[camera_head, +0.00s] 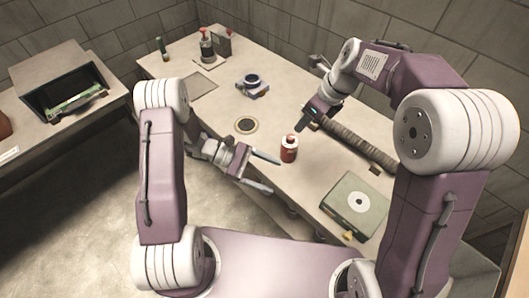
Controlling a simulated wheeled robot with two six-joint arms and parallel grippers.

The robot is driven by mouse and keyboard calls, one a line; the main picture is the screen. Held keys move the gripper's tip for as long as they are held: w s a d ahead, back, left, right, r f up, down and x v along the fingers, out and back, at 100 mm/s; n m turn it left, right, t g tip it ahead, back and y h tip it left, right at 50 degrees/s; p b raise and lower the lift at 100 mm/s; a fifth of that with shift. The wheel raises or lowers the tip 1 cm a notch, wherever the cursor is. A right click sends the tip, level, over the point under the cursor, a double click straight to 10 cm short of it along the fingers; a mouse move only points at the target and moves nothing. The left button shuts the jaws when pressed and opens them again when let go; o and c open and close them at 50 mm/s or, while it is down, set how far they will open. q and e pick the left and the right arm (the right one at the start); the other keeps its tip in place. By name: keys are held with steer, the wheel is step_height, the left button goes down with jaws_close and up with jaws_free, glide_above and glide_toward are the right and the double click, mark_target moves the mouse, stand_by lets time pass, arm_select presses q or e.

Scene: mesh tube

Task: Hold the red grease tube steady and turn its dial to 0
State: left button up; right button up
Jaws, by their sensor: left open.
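The red grease tube (289,152) stands upright on the table in the middle of the view, with a pale top; I cannot read its dial. My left gripper (275,177) is to the left of the tube and a little nearer, with its two fingers spread and nothing between them. The upper fingertip is close to the tube's lower left side; I cannot tell if they touch. My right gripper (303,125) hangs just above and to the right of the tube, its dark fingers pointing down. They overlap in the view, so I cannot tell their opening.
A long dark ribbed tube (352,143) lies behind and right of the red tube. A green-grey box (355,204) sits at the front right. A round ring (246,125), a blue-grey device (253,86) and a red-topped stand (207,52) are farther back. A side table (50,135) stands left.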

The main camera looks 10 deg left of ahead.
mark_target(288, 152)
arm_select(q)
steer(key=w+a+n+t+h, duration=0.1)
steer(key=w+n+t, duration=0.1)
steer(key=w, duration=0.1)
steer(key=w+a+f+n+t+h, duration=0.1)
steer(key=w+n+t, duration=0.1)
steer(key=w+t, duration=0.1)
steer(key=w+a+f+n+t+h, duration=0.1)
steer(key=w+n+t, duration=0.1)
steer(key=shift+w+n+t, duration=0.3)
steer(key=shift+w+n, duration=0.1)
steer(key=shift+d, duration=0.4)
steer(key=x, duration=1.1)
steer(key=shift+w+d, duration=0.1)
steer(key=shift+d, duration=0.05)
